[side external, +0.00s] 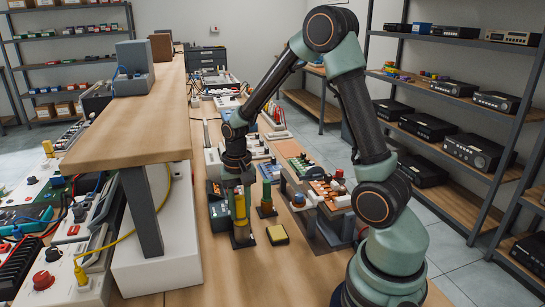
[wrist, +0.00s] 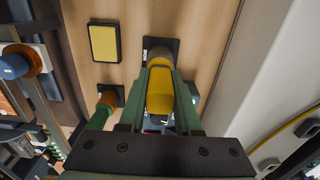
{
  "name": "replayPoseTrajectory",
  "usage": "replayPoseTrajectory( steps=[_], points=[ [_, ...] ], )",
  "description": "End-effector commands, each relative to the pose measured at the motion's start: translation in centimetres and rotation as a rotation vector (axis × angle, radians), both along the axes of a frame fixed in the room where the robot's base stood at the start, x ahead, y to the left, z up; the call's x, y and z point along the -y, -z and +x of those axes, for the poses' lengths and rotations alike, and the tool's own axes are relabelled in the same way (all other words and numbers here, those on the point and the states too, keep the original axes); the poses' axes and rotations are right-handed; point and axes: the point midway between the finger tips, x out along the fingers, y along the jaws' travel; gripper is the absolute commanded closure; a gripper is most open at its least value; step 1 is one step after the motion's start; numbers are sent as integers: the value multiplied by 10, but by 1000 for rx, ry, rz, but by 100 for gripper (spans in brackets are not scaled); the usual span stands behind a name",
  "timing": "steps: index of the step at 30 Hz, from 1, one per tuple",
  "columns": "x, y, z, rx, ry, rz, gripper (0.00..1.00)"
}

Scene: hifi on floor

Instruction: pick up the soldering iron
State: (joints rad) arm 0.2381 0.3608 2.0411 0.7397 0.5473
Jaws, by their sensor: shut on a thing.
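The soldering iron, as far as I can tell, is the upright yellow-bodied piece (side external: 240,207) on a small dark square base on the wooden bench. In the wrist view its yellow body (wrist: 160,92) lies between the green fingers, with a brownish end toward the dark base. My gripper (side external: 239,192) points down and is shut on it; its fingers also show in the wrist view (wrist: 160,80). The base appears to rest on the bench; I cannot tell whether there is any gap under it.
A green and orange upright piece (side external: 266,196) on a dark base stands close beside it. A yellow pad with dark edges (side external: 278,235) lies just in front. A dark boxed device (side external: 218,207) is to the left. A raised wooden shelf (side external: 130,115) borders the left. Bare bench lies in front.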

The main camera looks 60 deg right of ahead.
Motion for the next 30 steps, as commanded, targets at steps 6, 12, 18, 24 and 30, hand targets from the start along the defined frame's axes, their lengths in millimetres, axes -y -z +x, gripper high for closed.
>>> replayPoseTrajectory(
  steps=[6, 12, 18, 24, 30],
  points=[
    [0, -4, 1, 2, 0, -1, 100],
    [0, -23, 1, 4, 0, -1, 100],
    [0, -65, 1, 8, 0, -2, 100],
    [0, -120, 1, 9, 0, -2, 100],
    [0, -166, 1, 6, 0, -1, 100]
  ],
)
